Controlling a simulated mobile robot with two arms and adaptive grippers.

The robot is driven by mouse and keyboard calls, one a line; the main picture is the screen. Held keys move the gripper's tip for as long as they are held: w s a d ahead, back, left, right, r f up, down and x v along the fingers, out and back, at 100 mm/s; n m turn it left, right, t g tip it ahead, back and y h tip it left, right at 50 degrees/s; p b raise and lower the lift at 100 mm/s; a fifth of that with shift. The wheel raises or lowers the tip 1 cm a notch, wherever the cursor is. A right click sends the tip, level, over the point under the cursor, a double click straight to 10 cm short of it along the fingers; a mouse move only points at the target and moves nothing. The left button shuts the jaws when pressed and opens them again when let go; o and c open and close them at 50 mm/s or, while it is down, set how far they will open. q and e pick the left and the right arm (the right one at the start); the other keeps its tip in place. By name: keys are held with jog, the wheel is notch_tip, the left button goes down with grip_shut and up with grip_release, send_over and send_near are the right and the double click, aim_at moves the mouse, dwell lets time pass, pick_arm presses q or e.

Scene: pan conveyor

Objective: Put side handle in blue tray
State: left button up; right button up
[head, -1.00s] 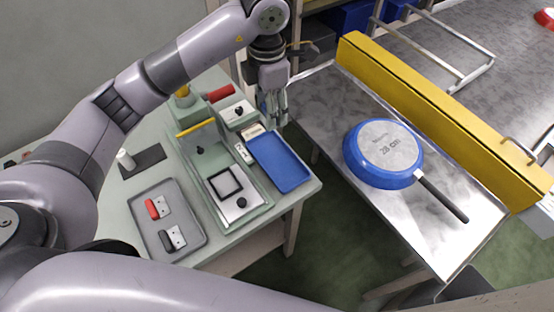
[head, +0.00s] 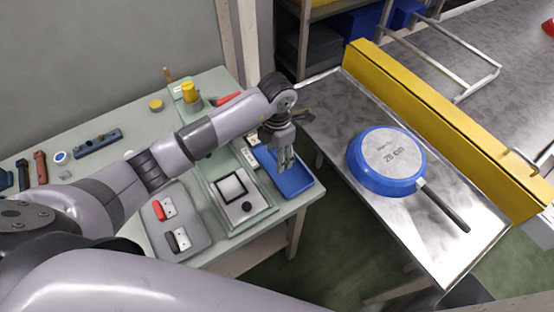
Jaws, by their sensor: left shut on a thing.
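My left gripper (head: 287,160) is over the blue tray (head: 306,189), fingers pointing down. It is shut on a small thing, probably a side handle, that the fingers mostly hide. I cannot tell whether that thing touches the tray floor. The blue tray lies at the right edge of the green table, and its visible part looks empty. A red side handle (head: 159,210) and a black side handle (head: 172,242), each with a light plate, lie in the grey tray (head: 196,235). My right gripper is not in view.
A fixture with a square frame (head: 231,188) stands between the trays. A blue pan (head: 384,190) lies upside down on the metal table (head: 440,262), beside a yellow rail (head: 440,120). A floor gap separates the tables. Tools lie at the far left.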

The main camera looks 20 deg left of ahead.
pick_arm(q)
notch_tip(320, 180, down, 4)
jog(key=shift+r+p, duration=0.15)
jog(key=shift+p, duration=0.2)
jog(key=shift+f, duration=0.2)
jog(key=shift+f, duration=0.2)
jog(key=o, duration=1.2)
jog(key=shift+r, duration=0.1)
jog(key=shift+c, duration=0.2)
